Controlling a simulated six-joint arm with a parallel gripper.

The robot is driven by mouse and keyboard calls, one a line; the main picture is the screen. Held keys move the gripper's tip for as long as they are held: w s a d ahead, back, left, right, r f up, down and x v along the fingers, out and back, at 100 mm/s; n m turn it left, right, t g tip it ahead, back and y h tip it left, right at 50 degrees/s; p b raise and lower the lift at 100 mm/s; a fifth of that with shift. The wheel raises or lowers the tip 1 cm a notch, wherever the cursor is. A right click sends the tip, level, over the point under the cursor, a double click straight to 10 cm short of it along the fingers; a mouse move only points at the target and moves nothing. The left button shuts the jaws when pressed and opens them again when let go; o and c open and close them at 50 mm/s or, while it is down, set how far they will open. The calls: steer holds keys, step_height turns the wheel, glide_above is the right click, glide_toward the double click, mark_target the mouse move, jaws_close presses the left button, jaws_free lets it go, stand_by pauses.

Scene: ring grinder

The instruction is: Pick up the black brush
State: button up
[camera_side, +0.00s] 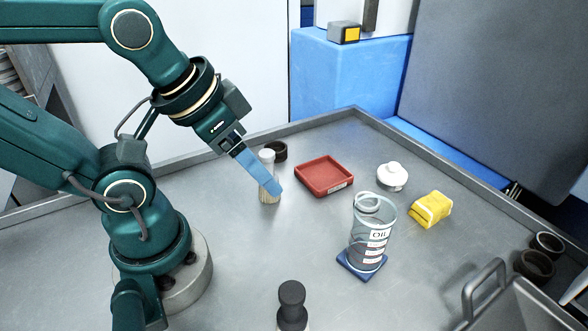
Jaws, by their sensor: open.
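The black brush (291,301) stands upright at the bottom edge of the view, with its rounded black handle up. Its lower end is cut off by the frame. My gripper (276,190) has blue fingers and points down to the right, well behind and a little left of the black brush. It is open, though the fingers overlap in this view. The fingers pass in front of a second brush (268,156), with a white handle and tan bristles, and hide its middle. I cannot tell whether they touch it.
A dark ring (278,151), red tray (324,190), white lidded pot (391,176) and yellow cloth (430,208) lie farther back. An oil jug (371,238) stands on a blue pad (347,266). A metal bin (520,300) and dark rings (534,266) are at right. Bare table surrounds the black brush.

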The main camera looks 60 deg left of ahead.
steer(key=shift+r, duration=0.1)
step_height(320, 180, up, 5)
steer(key=n+g+h, duration=0.9)
steer(key=g+h, duration=0.1)
steer(key=g, duration=0.5)
glide_above(294, 282)
steer(key=f, duration=1.3)
steer(key=shift+w+a, duration=0.15)
steer(key=shift+a, duration=0.05)
steer(key=shift+x, duration=2.5)
jaws_close()
